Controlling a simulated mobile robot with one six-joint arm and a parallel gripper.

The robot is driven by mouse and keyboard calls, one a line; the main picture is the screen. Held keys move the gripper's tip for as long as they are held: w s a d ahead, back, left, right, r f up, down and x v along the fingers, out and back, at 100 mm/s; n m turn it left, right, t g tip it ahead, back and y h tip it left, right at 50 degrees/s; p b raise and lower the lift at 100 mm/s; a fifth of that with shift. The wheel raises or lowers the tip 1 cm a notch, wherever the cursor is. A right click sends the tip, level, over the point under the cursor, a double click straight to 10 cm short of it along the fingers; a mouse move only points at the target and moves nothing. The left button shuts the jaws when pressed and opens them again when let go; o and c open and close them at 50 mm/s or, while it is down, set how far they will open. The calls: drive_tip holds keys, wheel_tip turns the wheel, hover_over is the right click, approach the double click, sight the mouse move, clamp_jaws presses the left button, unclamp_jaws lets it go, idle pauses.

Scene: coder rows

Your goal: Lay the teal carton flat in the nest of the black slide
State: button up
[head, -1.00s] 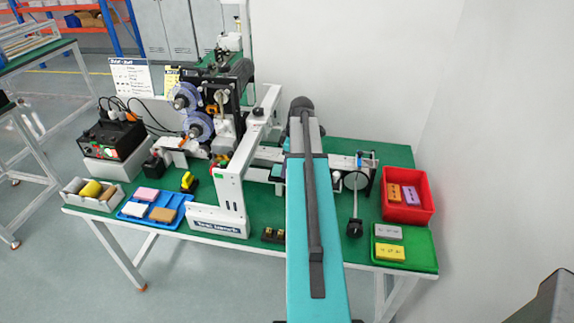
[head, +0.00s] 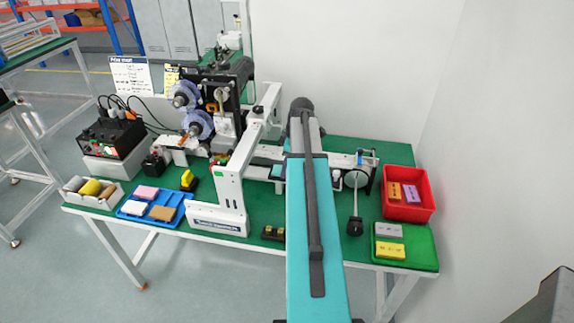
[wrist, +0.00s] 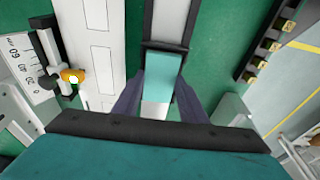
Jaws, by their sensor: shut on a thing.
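In the wrist view, the teal carton (wrist: 167,69) is between the two dark fingers of my gripper (wrist: 163,80), which is shut on it. Its upper face is teal and a paler part shows nearer my wrist. The black slide (wrist: 149,22), with dark side rails and a pale grey bed, runs up from the carton's far end. The carton's far end is at the slide's near dark edge; I cannot tell whether they touch or how high the carton is. In the head view my teal arm hides the gripper and carton.
A white machine frame (head: 230,195) stands left of my arm. A dark block with brassy pieces (wrist: 268,42) is right of the slide. On the right are a red bin (head: 421,212) and a green tray (head: 425,251) with small cartons. A blue tray (head: 176,200) is at left.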

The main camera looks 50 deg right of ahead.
drive_tip(key=o, duration=0.8)
drive_tip(key=shift+o, duration=0.2)
drive_tip(key=shift+r, duration=0.1)
wheel_tip(320, 180, up, 13)
drive_tip(key=s+d+b, duration=0.1)
drive_tip(key=s+b, duration=0.1)
drive_tip(key=b, duration=0.1)
drive_tip(key=shift+s+d+r, duration=0.15)
drive_tip(key=shift+s+d, duration=0.05)
drive_tip(key=shift+d, duration=0.05)
drive_tip(key=shift+w, duration=0.1)
idle(0.7)
